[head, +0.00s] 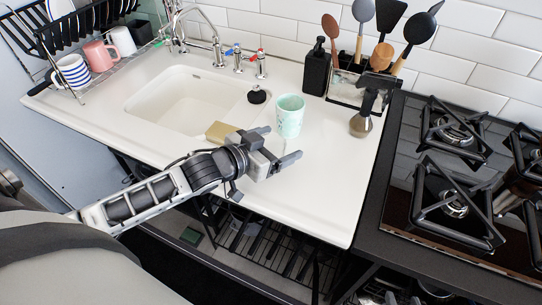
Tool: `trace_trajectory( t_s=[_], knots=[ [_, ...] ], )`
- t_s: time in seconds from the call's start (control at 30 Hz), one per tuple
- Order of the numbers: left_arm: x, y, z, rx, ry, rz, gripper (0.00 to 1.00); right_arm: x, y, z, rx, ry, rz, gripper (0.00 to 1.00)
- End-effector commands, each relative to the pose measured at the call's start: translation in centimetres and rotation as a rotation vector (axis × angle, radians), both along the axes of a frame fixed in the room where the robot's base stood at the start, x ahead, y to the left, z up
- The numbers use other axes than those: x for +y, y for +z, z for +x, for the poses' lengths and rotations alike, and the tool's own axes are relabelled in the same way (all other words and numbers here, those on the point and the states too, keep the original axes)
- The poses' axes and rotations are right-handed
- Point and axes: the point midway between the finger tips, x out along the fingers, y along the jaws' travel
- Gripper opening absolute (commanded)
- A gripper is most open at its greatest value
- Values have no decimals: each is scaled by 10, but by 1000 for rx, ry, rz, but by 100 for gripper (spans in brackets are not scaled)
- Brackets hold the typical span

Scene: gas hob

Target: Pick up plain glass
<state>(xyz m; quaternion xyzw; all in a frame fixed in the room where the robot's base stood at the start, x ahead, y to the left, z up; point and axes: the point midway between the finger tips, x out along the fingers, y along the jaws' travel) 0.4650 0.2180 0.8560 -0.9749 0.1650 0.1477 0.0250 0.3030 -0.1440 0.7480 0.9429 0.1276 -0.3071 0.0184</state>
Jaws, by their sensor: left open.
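A pale mint-green cup (290,118) with faint lighter markings stands upright on the white counter, right of the sink. It is the only glass-like vessel I see on the counter, and I see no clear, unmarked glass. My left gripper (282,144) reaches in from the left, low over the counter in front of the cup. Its fingers are spread and empty, with the cup's base just beyond the gap between the tips. I cannot tell whether a finger touches the cup. My right gripper is not in view.
A tan sponge (220,132) lies left of the cup, close to my gripper. The sink (183,100), taps (238,58) and a dark soap bottle (316,70) are behind. A utensil holder (346,90) and gas hob (452,150) stand right. The front-right counter (325,200) is clear.

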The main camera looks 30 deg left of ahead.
Motion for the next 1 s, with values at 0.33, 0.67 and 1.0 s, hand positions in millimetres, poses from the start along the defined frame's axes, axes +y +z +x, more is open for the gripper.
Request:
trace_trajectory(
  t_s=[0.33,0.67,1.0],
  knots=[
    [-1,-1,2,0,-1,0,60,-1,-2,-1,3,-1,-1,36],
    [-1,0,2,-2,-1,0,29,-1,-4,-4,11,0,-2,36],
    [-1,23,3,-6,-2,0,29,-2,-4,-6,16,2,-6,36]
  ],
)
